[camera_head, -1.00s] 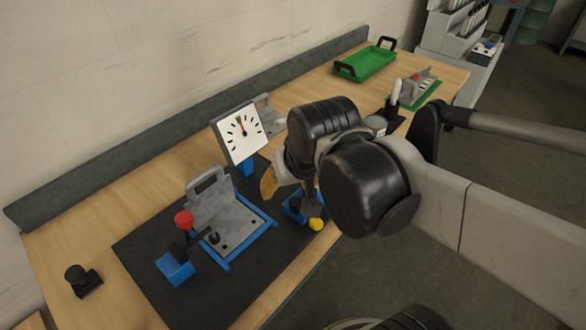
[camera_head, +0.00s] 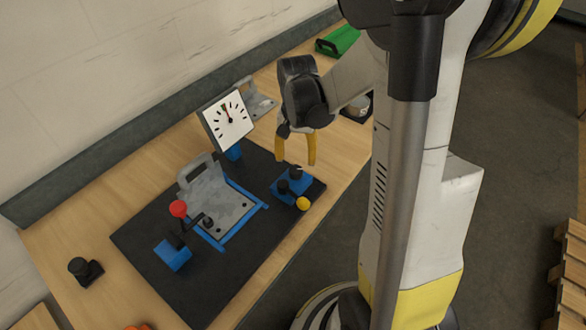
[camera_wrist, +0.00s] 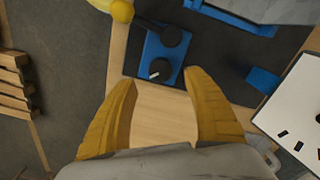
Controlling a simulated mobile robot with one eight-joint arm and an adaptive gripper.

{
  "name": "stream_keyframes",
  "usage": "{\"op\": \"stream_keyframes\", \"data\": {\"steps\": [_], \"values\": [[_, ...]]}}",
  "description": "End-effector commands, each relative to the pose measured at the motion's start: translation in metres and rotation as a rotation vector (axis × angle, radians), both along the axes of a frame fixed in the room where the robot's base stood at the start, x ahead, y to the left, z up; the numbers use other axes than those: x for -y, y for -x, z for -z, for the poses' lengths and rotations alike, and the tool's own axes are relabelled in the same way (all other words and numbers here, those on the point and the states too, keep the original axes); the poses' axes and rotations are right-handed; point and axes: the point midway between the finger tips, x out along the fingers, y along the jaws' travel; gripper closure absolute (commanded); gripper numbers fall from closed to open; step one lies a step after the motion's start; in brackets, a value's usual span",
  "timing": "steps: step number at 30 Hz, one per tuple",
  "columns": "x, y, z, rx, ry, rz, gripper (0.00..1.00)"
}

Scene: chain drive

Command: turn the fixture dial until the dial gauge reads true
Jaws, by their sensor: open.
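The dial gauge (camera_head: 227,118) has a white face with black marks and a small coloured zone near the top; its needle points up near that zone, but the exact reading is too small to tell. I cannot tell for certain which knob is the fixture dial. My gripper (camera_head: 296,160) is open and empty, its yellow fingers pointing down above and just behind the block, apart from the knobs.
A grey fixture plate (camera_head: 218,198) with an upright handle and a red-knobbed lever (camera_head: 178,209) stand to the left. A black knob (camera_head: 85,270) sits far left. A green tray (camera_head: 337,42) is at the back.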

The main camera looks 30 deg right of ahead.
Motion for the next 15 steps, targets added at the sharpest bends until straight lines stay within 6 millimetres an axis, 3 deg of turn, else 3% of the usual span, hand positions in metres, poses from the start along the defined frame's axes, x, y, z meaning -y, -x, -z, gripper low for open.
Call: {"op": "stream_keyframes", "data": {"steps": [1, 6, 15], "values": [[0.000, 0.000, 0.014, 0.000, 0.000, 0.000, 0.40], [0.000, 0.000, 0.044, 0.001, 0.001, -0.001, 0.40], [0.000, 0.000, 0.063, 0.001, 0.000, -0.001, 0.40]]}}
